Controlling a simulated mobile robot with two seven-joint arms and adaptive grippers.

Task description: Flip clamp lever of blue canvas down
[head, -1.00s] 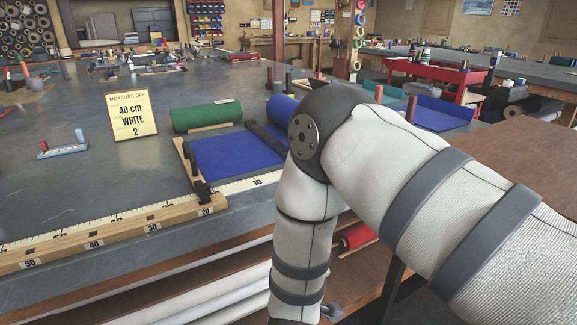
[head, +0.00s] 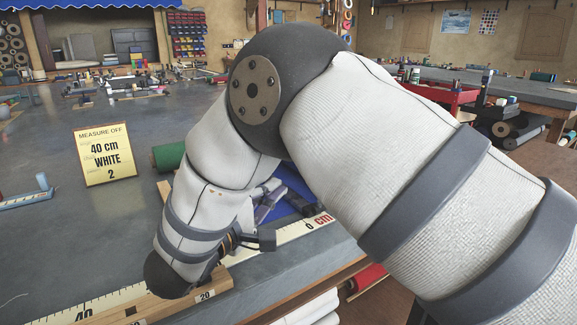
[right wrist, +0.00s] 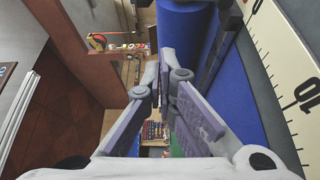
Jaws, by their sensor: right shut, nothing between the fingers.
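The blue canvas (head: 292,188) lies partly hidden behind my right arm in the head view. The right wrist view shows its flat sheet (right wrist: 238,100) and its roll (right wrist: 185,32). A dark clamp bar (right wrist: 219,50) runs along the canvas between roll and sheet. I cannot make out the clamp lever clearly. My right gripper (head: 268,196) is shut and empty, close to the canvas near the table edge. In the right wrist view the gripper (right wrist: 164,62) is beside the roll and the bar. My left gripper is not in view.
The measuring rule (head: 308,224) runs along the table's front edge. A yellow sign (head: 105,155) reads 40 cm WHITE 2. A green roll (head: 168,156) lies behind my arm. A blue tool (head: 25,200) is at far left.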

